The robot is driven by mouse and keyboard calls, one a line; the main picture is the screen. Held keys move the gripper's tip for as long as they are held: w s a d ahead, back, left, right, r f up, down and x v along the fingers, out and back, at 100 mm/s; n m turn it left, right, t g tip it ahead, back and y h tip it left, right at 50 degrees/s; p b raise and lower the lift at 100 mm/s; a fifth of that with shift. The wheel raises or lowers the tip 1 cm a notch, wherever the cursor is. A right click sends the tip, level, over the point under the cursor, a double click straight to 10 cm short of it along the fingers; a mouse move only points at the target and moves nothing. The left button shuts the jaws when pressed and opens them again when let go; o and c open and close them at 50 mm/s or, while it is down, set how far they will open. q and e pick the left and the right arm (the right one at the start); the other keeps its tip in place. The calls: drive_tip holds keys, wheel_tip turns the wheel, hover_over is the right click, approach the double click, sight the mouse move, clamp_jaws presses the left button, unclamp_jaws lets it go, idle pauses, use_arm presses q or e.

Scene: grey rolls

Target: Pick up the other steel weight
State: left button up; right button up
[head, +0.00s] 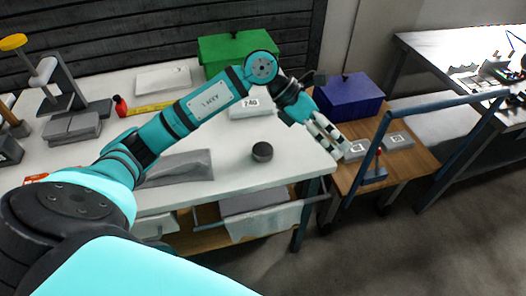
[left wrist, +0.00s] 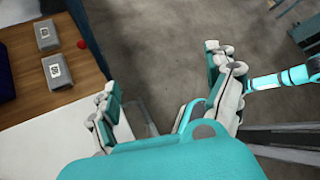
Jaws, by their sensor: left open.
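A short dark grey cylinder, which looks like a steel weight (head: 262,152), stands on the white table near its right end. I cannot make out a second one like it. Two grey blocks with white labels lie on the cart; the nearer block (head: 357,150) is close to the fingertips. My right gripper is not in view.
The wooden cart (head: 417,160) also carries a blue box (head: 348,96) and has a blue handle rail (head: 362,155). A green box (head: 238,52), a yellow bar (head: 150,108) and a grey flat sheet (head: 182,167) are on the table (head: 225,193). The tabletop around the cylinder is clear.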

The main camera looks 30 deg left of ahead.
use_arm(q)
drive_tip(key=w+a+y, duration=0.1)
drive_tip(key=a+y, duration=0.5)
drive_tip(key=a, duration=0.7)
drive_tip(key=n+g+y+p, duration=0.1)
drive_tip(key=y+p, duration=0.1)
drive_tip(key=y, duration=0.1)
hover_over(263, 149)
drive_tip(key=f, duration=1)
drive_tip(key=shift+a+f, duration=0.2)
drive_tip(key=shift+f, duration=0.5)
wheel_tip(263, 149, down, 4)
drive_tip(key=shift+s+f+p, duration=0.15)
drive_tip(key=shift+p, duration=0.5)
drive_tip(key=shift+d+f, duration=0.1)
drive_tip(key=shift+f, duration=0.35)
drive_tip(key=shift+r, duration=0.1)
clamp_jaws()
